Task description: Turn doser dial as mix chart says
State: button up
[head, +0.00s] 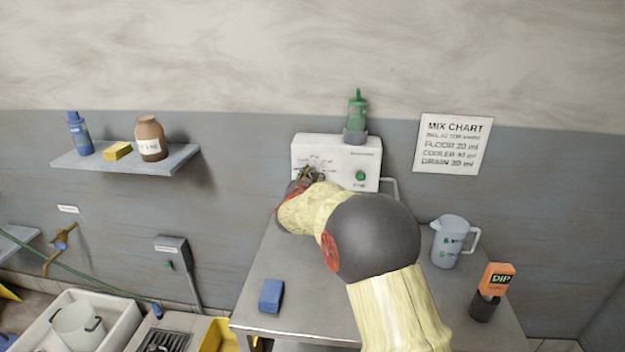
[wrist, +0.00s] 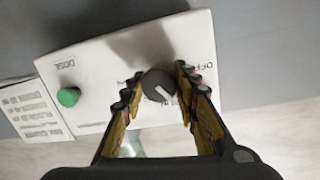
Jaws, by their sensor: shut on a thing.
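The doser (head: 340,148) is a white box on the wall above the steel table, with a green bottle (head: 357,112) upright on top. In the wrist view its dark round dial (wrist: 158,86) has a pale pointer line. My gripper (wrist: 157,90) has its two fingers on either side of the dial, shut on it. In the head view my gripper (head: 308,176) covers most of the dial. A green button (head: 360,175) is on the doser's right part.
A shelf (head: 125,165) with bottles hangs at left.

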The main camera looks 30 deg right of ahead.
jog(key=m+b, duration=0.2)
jog(key=m, duration=0.1)
jog(key=shift+f+y, duration=0.2)
jog(key=shift+y, duration=0.2)
jog(key=m+b, duration=0.4)
jog(key=b, duration=0.1)
jog(key=shift+f+t+y, duration=0.15)
jog(key=shift+t+y, duration=0.15)
jog(key=shift+t, duration=0.1)
jog(key=m+b, duration=0.3)
jog(key=b, duration=0.1)
jog(key=shift+y, duration=0.3)
jog(key=shift+m+t+y+b, duration=0.4)
jog(key=shift+m+b, duration=0.55)
jog(key=shift+m, duration=0.75)
jog(key=o, duration=1.2)
jog(key=shift+r, duration=0.2)
jog(key=shift+c, duration=0.2)
jog(key=shift+s, duration=0.1)
jog(key=v, duration=1.1)
jog(key=shift+s+a, duration=0.25)
jog(key=shift+s, duration=0.1)
